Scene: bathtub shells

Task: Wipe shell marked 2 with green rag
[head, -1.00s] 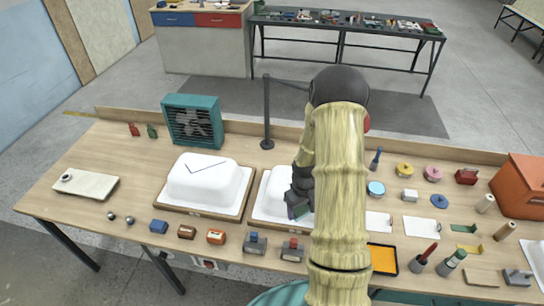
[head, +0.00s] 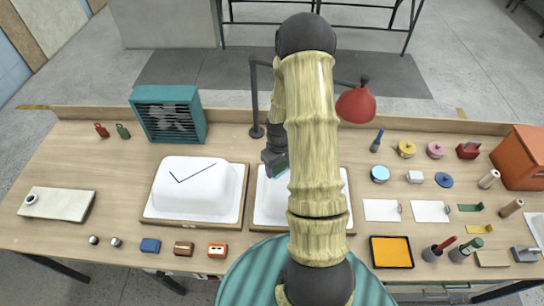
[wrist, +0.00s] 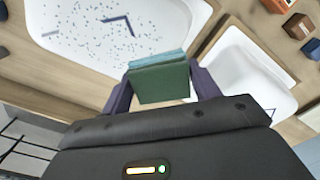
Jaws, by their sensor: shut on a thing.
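My gripper (head: 275,163) is shut on a folded green rag (wrist: 160,80) with a teal edge. In the wrist view it holds the rag over or near a white shell (wrist: 75,25) covered in grey-blue specks, with a dark angled mark. Contact cannot be told. In the head view this shell (head: 264,207) is largely hidden behind my arm. A second white shell (head: 195,190), with a dark check-like line, sits to its left on a wooden base; it appears clean in the wrist view (wrist: 235,75). I cannot read a number on either shell.
A teal fan (head: 170,115) stands behind the left shell. A lamp with a red head (head: 355,103) stands behind my arm. Small blocks line the front edge.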

